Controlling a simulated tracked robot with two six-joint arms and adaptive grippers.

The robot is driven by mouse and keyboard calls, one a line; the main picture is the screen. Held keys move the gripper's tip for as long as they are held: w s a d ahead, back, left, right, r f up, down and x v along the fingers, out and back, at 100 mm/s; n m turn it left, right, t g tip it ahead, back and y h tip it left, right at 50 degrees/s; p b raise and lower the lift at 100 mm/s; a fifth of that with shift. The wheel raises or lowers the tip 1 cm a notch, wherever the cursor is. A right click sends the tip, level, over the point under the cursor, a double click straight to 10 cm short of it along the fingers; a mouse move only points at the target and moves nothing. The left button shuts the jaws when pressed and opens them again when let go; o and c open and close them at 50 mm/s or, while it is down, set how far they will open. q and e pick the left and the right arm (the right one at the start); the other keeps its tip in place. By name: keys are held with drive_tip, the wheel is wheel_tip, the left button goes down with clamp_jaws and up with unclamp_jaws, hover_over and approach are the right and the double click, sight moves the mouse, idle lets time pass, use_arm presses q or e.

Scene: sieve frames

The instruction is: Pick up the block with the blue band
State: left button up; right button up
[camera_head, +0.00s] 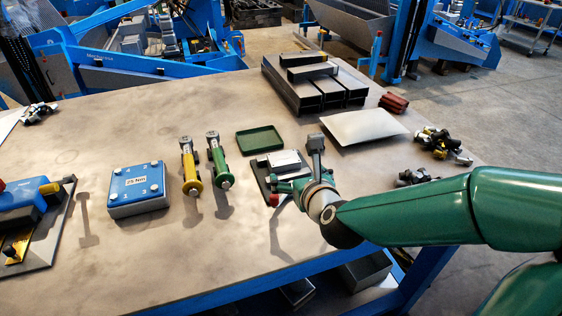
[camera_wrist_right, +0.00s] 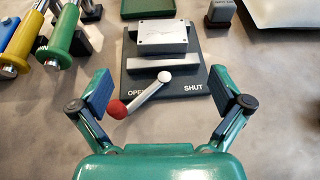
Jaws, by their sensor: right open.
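I cannot make out a block with a plain blue band. A grey block with a blue top plate (camera_head: 138,184), marked 25 Nm and bolted at its corners, sits on the table left of the tools. A small grey block (camera_head: 316,143) stands behind my right gripper; its foot shows at the top of the right wrist view (camera_wrist_right: 222,14), with no blue visible. My right gripper (camera_head: 287,186) is open, its fingers (camera_wrist_right: 163,80) apart on either side of a clamp fixture (camera_wrist_right: 163,60) with a red-knobbed lever (camera_wrist_right: 140,100). Nothing is between its pads. My left gripper is out of view.
A yellow tool (camera_head: 190,168) and a green tool (camera_head: 218,162) lie left of the fixture. A green tray (camera_head: 259,140), dark steel tubes (camera_head: 315,92) and a pale sheet (camera_head: 364,127) are behind. Loose fittings (camera_head: 440,143) lie right.

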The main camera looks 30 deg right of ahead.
sight(284, 158)
drive_tip(key=x, duration=0.7)
drive_tip(key=shift+w+f+p, duration=0.15)
drive_tip(key=shift+w+p, duration=0.15)
drive_tip(key=shift+p, duration=0.05)
drive_tip(key=shift+w+d+p, duration=0.3)
drive_tip(key=shift+w+p, duration=0.05)
drive_tip(key=shift+w, duration=0.1)
drive_tip(key=p+x, duration=0.1)
drive_tip(key=x, duration=0.2)
drive_tip(key=shift+w+d, duration=0.15)
drive_tip(key=shift+w+d+f, duration=0.1)
drive_tip(key=shift+w+f, duration=0.1)
drive_tip(key=shift+w, duration=0.2)
drive_tip(key=c, duration=1.2)
drive_tip(key=shift+c, duration=1.3)
